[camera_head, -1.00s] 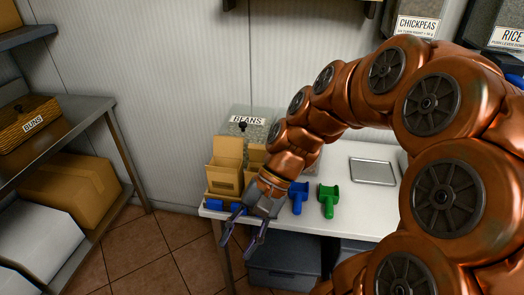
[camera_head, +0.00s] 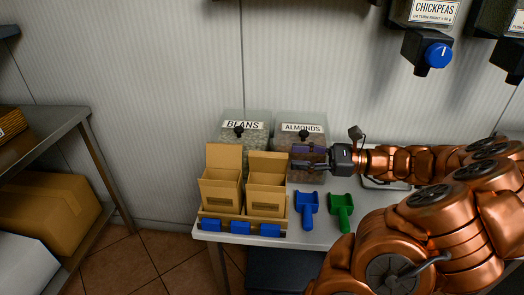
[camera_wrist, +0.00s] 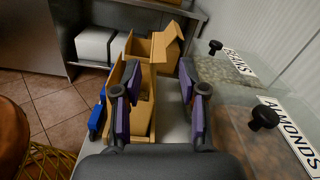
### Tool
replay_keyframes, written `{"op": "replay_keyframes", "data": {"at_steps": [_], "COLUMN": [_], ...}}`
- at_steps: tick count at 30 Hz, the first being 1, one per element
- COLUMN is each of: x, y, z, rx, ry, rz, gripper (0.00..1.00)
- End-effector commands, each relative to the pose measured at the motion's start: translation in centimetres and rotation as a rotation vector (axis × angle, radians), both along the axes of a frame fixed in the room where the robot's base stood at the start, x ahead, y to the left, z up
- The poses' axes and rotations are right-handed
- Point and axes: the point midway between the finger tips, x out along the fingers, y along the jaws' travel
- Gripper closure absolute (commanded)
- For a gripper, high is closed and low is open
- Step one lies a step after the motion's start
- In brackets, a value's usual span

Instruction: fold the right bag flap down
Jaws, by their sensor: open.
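The right bag (camera_head: 267,203) is an open brown cardboard bag in a low holder at the table's left end. Its flap (camera_head: 268,165) stands up at the back. The left bag (camera_head: 221,190) beside it also has its flap (camera_head: 223,157) up. My gripper (camera_head: 296,158) is open and empty, just right of the right flap at about its height, pointing left. In the wrist view, my two purple-padded fingers (camera_wrist: 158,80) are spread with the right bag (camera_wrist: 141,118) seen below and between them. I cannot tell whether a finger touches the flap.
Clear bins labelled beans (camera_head: 232,140) and almonds (camera_head: 312,133) stand close behind, against the wall. Blue scoop (camera_head: 307,208) and green scoop (camera_head: 342,210) lie right of the bags. Shelving (camera_head: 60,135) stands left.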

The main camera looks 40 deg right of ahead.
Motion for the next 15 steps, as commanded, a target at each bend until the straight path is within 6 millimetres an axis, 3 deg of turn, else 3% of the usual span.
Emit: {"op": "replay_keyframes", "data": {"at_steps": [15], "x": [4.5], "y": [5.3], "z": [0.2], "rx": [-0.003], "ry": [-0.003], "rz": [0.013], "gripper": [0.58]}}
